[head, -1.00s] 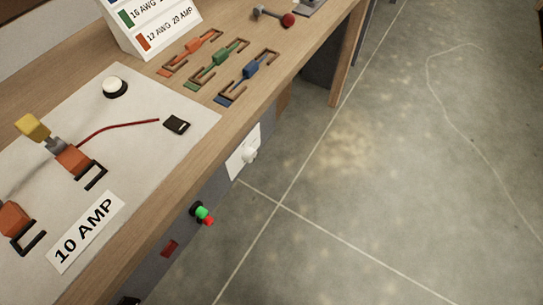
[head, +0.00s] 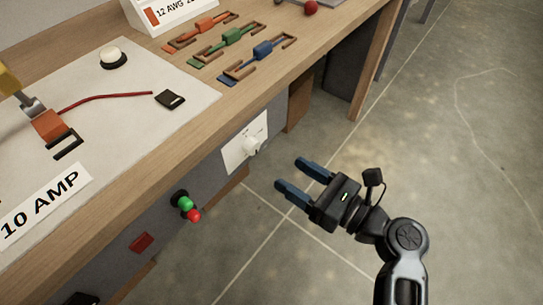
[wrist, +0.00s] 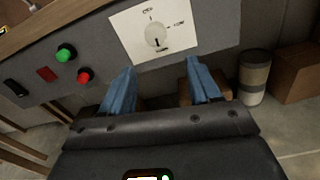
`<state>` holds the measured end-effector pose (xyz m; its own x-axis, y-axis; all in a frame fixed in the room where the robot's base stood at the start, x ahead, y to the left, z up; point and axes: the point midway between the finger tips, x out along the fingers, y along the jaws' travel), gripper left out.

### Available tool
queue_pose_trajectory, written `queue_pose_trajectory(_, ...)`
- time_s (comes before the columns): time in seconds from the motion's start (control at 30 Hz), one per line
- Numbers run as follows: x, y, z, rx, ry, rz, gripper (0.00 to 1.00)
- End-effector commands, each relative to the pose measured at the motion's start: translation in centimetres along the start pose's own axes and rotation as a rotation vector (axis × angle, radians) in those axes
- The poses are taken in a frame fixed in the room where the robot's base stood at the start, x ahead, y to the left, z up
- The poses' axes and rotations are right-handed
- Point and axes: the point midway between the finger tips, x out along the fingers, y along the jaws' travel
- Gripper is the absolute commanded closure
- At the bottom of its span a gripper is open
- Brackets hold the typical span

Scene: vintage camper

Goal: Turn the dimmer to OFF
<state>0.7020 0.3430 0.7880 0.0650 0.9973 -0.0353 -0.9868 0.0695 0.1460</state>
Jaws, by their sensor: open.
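The dimmer is a pale round knob (head: 250,146) on a white plate (head: 236,154) on the grey front panel under the workbench top. In the wrist view the knob (wrist: 155,35) sits on its plate (wrist: 128,28), with small markings above, right of and below it; the top one looks like OFF. A dark pointer mark shows on the knob's lower part, towards the bottom marking. My gripper (head: 291,174) has blue fingers, open and empty, to the right of the knob and apart from it. In the wrist view the fingers (wrist: 160,78) are below the knob, one to each side.
Green (head: 185,203) and red (head: 194,215) buttons stick out of the panel left of the dimmer, beside a red rocker switch (head: 141,242). The bench top (head: 225,110) overhangs the panel. A bin (wrist: 253,78) and box (wrist: 300,75) stand at right. Open floor lies around my arm.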

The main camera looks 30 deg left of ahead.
Motion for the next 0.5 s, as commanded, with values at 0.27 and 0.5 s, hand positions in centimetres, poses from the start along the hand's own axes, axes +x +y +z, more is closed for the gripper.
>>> queue_pose_trajectory(0.27, 2.5, 0.1, 1.2, 0.052, -0.028, 0.055, 0.38)
queue_pose_trajectory(0.5, 6.2, 0.2, 1.2, 0.049, -0.028, 0.052, 0.38)
